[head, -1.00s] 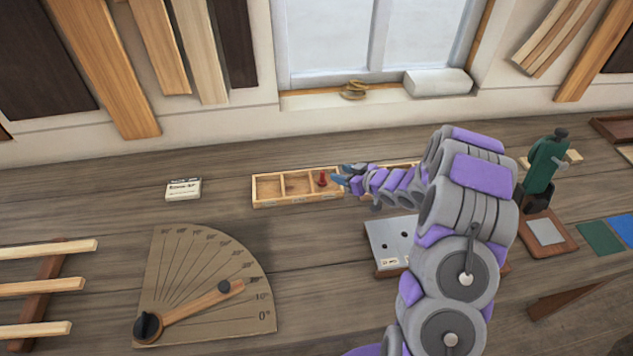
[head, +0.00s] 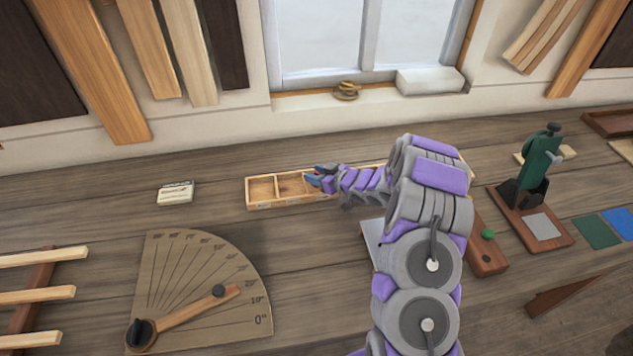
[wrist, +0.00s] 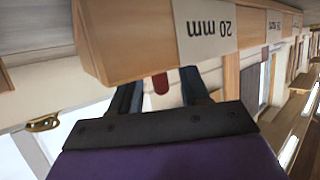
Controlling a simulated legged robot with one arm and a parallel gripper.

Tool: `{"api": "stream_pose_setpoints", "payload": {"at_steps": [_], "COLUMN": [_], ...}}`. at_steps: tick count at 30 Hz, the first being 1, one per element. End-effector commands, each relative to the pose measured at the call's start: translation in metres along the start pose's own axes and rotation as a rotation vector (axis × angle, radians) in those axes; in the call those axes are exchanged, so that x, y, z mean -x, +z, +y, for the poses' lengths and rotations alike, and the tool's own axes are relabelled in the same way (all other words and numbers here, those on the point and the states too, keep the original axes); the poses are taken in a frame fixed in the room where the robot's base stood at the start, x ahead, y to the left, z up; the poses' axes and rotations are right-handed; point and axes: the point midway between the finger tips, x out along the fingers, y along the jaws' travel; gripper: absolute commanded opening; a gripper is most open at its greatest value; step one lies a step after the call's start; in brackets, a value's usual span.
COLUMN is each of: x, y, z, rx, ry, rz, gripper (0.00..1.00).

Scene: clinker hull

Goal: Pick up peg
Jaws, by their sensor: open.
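The red peg (wrist: 161,83) shows in the wrist view as a short red piece between my two fingers, beyond the edge of the wooden box. In the head view my gripper hides most or all of it. My gripper (wrist: 161,88) is open, with one finger on each side of the peg; I cannot tell whether either touches it. In the head view my gripper (head: 315,176) is at the compartmented wooden box (head: 262,204). In the wrist view the box (wrist: 135,50) carries a "20 mm" label (wrist: 207,27).
A small white labelled block (head: 176,195) and a protractor board (head: 215,270) with a wooden pointer lie to the left. A plate (head: 370,240) is partly hidden behind my arm. A green tool (head: 535,165) stands at the right. The bench left of the box is mostly clear.

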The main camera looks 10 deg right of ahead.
Motion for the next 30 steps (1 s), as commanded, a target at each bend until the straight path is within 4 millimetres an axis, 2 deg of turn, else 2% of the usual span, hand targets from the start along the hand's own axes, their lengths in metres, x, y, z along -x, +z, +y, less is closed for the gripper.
{"api": "stream_pose_setpoints", "payload": {"at_steps": [6, 20, 30], "x": [-0.0009, -0.0005, 0.0002], "y": [-0.0007, -0.0005, -0.002], "z": [-0.0002, -0.0002, -0.0001], "rx": [0.0, 0.0, 0.0], "ry": [-0.001, -0.001, -0.001], "rz": [0.001, 0.001, 0.001], "gripper": [0.45, 0.01, 0.0]}}
